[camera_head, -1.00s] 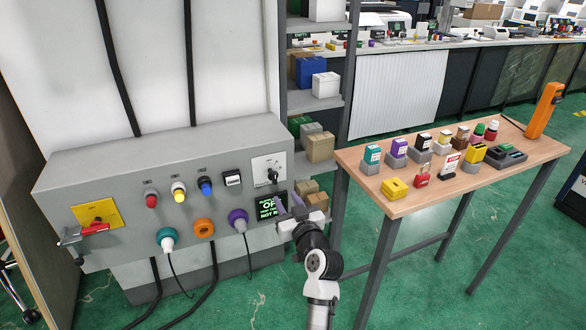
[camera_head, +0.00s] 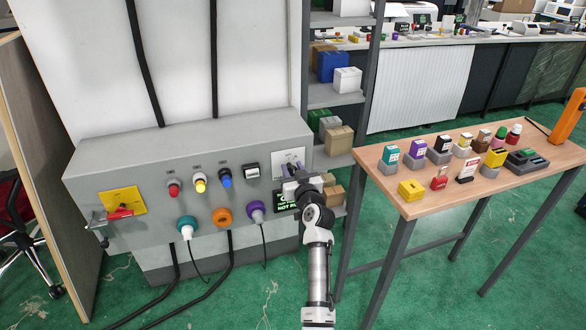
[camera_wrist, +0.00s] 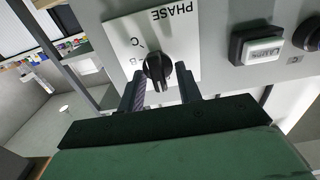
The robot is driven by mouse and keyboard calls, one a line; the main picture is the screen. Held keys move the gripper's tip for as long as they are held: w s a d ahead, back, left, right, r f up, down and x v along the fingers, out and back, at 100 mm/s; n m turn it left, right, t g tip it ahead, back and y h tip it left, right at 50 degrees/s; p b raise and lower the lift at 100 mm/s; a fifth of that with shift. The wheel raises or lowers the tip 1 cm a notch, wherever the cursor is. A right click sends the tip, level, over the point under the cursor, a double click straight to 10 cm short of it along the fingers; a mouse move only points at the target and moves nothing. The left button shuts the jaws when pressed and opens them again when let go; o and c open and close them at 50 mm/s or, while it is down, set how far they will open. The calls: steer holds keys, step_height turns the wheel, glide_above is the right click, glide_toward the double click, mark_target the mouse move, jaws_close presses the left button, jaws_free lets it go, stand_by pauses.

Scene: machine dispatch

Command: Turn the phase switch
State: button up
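The phase switch is a black rotary knob (camera_wrist: 155,69) on a white plate (camera_wrist: 187,36) marked PHASE, upside down in the wrist view. The letters B and C show beside the knob. My gripper (camera_wrist: 160,76) is open, with one finger on each side of the knob; whether the fingers touch it I cannot tell. In the head view the plate (camera_head: 288,157) is at the right end of the grey panel (camera_head: 130,170). My gripper (camera_head: 289,186) is in front of it and hides the knob.
Left of the switch are a rocker button (camera_head: 251,171), blue, yellow and red buttons, and a yellow plate (camera_head: 124,199) with a red handle. Plugs with cables sit below. A wooden table (camera_head: 412,206) with several small items stands right.

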steer(key=shift+w, duration=0.1)
steer(key=c, duration=0.6)
steer(key=shift+m, duration=0.3)
steer(key=m+b, duration=0.1)
steer(key=m, duration=0.2)
steer(key=shift+d+f+m, duration=0.1)
steer(key=shift+m, duration=0.2)
steer(key=shift+w+d+f+m, duration=0.1)
steer(key=shift+d+m, duration=0.05)
steer(key=shift+m, duration=1)
steer(key=shift+d+m, duration=0.1)
steer(key=shift+m, duration=1.05)
steer(key=o, duration=0.6)
